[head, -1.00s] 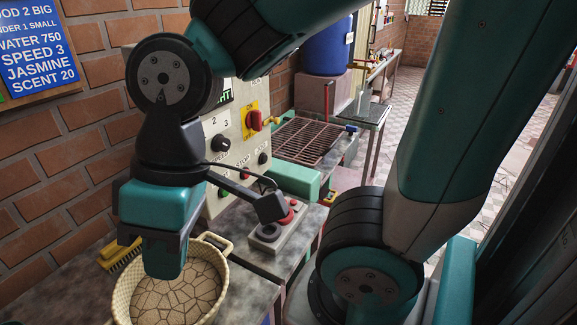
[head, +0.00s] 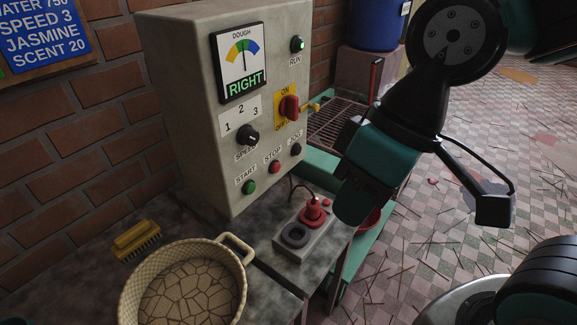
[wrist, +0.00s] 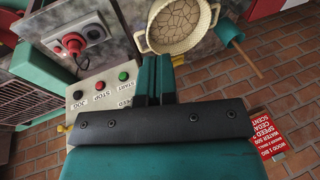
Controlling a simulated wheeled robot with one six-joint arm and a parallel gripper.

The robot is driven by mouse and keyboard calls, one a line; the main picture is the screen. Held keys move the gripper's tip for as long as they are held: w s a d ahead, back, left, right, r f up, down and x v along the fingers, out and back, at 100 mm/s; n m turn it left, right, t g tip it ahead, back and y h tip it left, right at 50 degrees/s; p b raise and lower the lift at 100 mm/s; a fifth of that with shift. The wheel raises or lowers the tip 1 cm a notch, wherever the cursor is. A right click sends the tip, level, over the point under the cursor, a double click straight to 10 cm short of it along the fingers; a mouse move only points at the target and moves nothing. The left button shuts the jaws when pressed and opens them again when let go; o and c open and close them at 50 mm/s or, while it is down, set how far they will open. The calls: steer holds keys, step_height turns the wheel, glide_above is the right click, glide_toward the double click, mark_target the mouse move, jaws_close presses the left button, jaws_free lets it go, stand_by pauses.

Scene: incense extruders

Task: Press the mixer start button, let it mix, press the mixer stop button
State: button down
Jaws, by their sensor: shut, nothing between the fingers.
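The grey mixer control panel (head: 190,110) stands against the brick wall. On its lower front are the green START button (head: 249,187), the red STOP button (head: 275,167) and a dark JOG button (head: 296,149). The RUN lamp (head: 298,44) glows green, and the DOUGH gauge (head: 240,60) reads RIGHT. My gripper (head: 350,210) is shut and empty, pointing down to the right of the panel, apart from the buttons. In the wrist view its closed fingers (wrist: 154,75) show beside START (wrist: 123,76), with STOP (wrist: 99,86) further left.
A small box with a red button (head: 312,212) and a dark ring stands on the bench below the panel. A cream basin (head: 243,248) and a yellow brush (head: 137,240) are to its left. A red-yellow ON/OFF switch (head: 288,107) and SPEED knob (head: 247,135) protrude from the panel.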

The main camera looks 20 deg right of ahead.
mark_target(276, 167)
steer(key=w+d+f+n+t+b, duration=0.2)
steer(key=w+f+n+b, duration=0.1)
steer(key=w+f, duration=0.5)
steer(key=w+d+f+n+t+b, duration=0.3)
steer(key=w+f+b, duration=0.1)
steer(key=w+f, duration=0.4)
steer(key=w+d+f+n+t+b, duration=0.3)
steer(key=w+f+n, duration=0.1)
steer(key=w+f, duration=0.4)
steer(key=shift+w+d+f+h, duration=0.15)
steer(key=shift+w, duration=0.45)
steer(key=shift+w+d+f+h, duration=0.1)
steer(key=shift+w+f+h, duration=0.05)
steer(key=shift+w, duration=0.45)
steer(key=shift+a+r, duration=0.1)
steer(key=shift+w+a, duration=0.35)
steer(key=shift+w, duration=0.15)
steer(key=w+a+p, duration=0.1)
steer(key=w+a, duration=0.3)
steer(key=w, duration=0.2)
steer(key=shift+a+p, duration=0.2)
steer(key=shift+p, duration=0.15)
